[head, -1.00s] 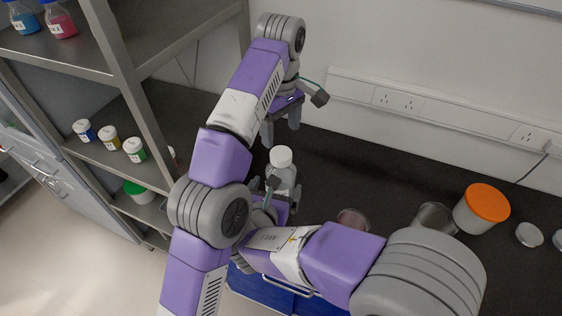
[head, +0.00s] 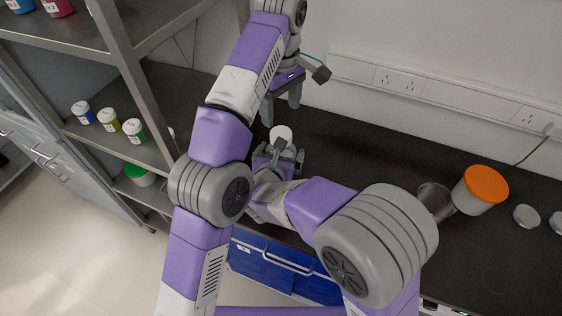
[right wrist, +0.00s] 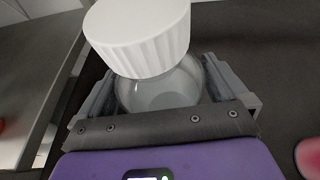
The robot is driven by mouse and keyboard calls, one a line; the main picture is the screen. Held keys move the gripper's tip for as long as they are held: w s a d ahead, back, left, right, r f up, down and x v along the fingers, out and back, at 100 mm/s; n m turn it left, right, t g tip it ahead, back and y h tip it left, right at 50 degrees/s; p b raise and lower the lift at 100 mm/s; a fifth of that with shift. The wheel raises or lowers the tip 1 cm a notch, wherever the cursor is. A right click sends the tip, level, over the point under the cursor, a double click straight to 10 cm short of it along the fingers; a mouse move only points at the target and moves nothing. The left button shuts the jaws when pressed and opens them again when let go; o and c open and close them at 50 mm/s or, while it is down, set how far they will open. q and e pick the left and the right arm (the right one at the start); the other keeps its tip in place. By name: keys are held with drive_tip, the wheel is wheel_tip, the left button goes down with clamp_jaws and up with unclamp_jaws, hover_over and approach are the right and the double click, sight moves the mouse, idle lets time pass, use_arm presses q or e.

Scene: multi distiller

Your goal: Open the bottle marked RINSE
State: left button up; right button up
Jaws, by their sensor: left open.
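A clear bottle (right wrist: 160,88) with a white ribbed cap (head: 281,133) stands on the dark bench; the cap also fills the upper part of the right wrist view (right wrist: 140,38). The cap is on the bottle. No RINSE label is readable. My right gripper (head: 279,157) is at the bottle, with one finger on each side of its body below the cap; whether the fingers press on the glass cannot be told. My left gripper (head: 281,104) is open and empty, pointing down, and appears just behind the cap in the head view. My right gripper hides most of the bottle body.
A jar with an orange lid (head: 487,184), a glass beaker (head: 435,200) and a grey lid (head: 527,216) are on the bench at right. A metal shelf (head: 150,100) with several small jars stands at left. A blue drawer (head: 270,270) is below the bench.

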sight(281, 133)
drive_tip(key=c, duration=1.2)
use_arm(q)
drive_tip(key=shift+m, duration=0.3)
use_arm(e)
drive_tip(key=c, duration=0.5)
use_arm(q)
drive_tip(key=m, duration=0.6)
use_arm(e)
drive_tip(key=shift+o, duration=0.2)
use_arm(q)
drive_tip(key=m, duration=0.9)
drive_tip(key=shift+m, duration=0.4)
drive_tip(key=m, duration=0.3)
drive_tip(key=shift+m, duration=0.4)
drive_tip(key=m, duration=0.5)
drive_tip(key=shift+m, duration=0.3)
drive_tip(key=m, duration=0.5)
drive_tip(key=shift+m, duration=0.3)
drive_tip(key=m, duration=0.3)
drive_tip(key=shift+m, duration=0.3)
drive_tip(key=m, duration=1)
drive_tip(key=shift+f, duration=4)
